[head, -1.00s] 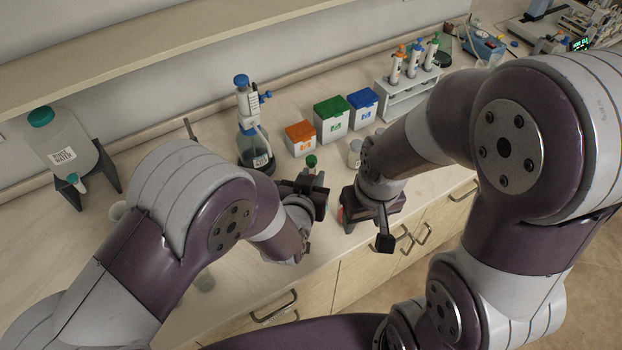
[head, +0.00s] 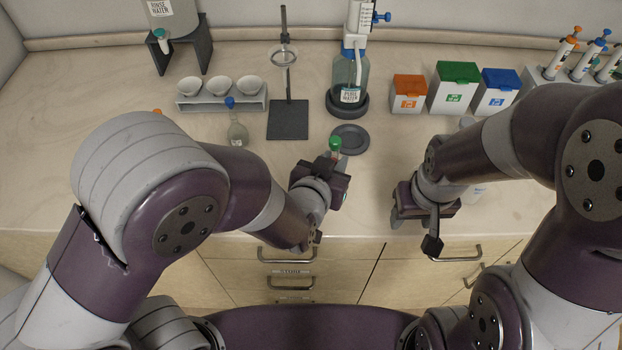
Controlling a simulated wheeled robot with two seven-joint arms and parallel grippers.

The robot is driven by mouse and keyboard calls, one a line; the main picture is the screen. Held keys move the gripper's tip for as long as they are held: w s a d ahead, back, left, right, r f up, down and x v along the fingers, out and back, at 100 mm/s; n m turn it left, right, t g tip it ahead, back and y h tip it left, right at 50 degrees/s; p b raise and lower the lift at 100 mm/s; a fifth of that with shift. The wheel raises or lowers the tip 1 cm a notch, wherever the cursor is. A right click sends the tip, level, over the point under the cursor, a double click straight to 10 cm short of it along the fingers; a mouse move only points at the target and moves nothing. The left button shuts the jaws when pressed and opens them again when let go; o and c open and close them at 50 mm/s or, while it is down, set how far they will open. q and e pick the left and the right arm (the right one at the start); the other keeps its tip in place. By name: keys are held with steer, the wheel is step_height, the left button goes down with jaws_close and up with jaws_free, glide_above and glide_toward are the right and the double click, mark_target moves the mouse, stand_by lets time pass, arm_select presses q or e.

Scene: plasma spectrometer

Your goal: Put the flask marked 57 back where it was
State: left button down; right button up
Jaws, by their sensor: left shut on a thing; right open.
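My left gripper (head: 330,168) is shut on a small flask with a green stopper (head: 335,143). Only the stopper and neck show clearly above the jaws; the body and any number are hidden. It is in front of a dark round pad (head: 352,139) on the bench. My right gripper (head: 424,208) is open near the bench's front edge, right of the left gripper. An orange stopper (head: 157,112) peeks out behind my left arm.
A rack with white funnels (head: 220,103), a ring stand (head: 288,119) and a dispenser bottle (head: 348,78) stand at the back. Orange, green and blue boxes (head: 455,88) and a pipette rack (head: 545,85) stand to the right.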

arm_select(q)
steer(key=w+a+f, duration=0.1)
steer(key=f, duration=0.1)
steer(key=w+a+f, duration=0.1)
steer(key=w+f, duration=0.1)
steer(key=w+a+f, duration=0.2)
steer(key=f, duration=0.1)
steer(key=shift+f, duration=0.1)
steer(key=shift+d+f, duration=0.1)
steer(key=shift+f, duration=0.25)
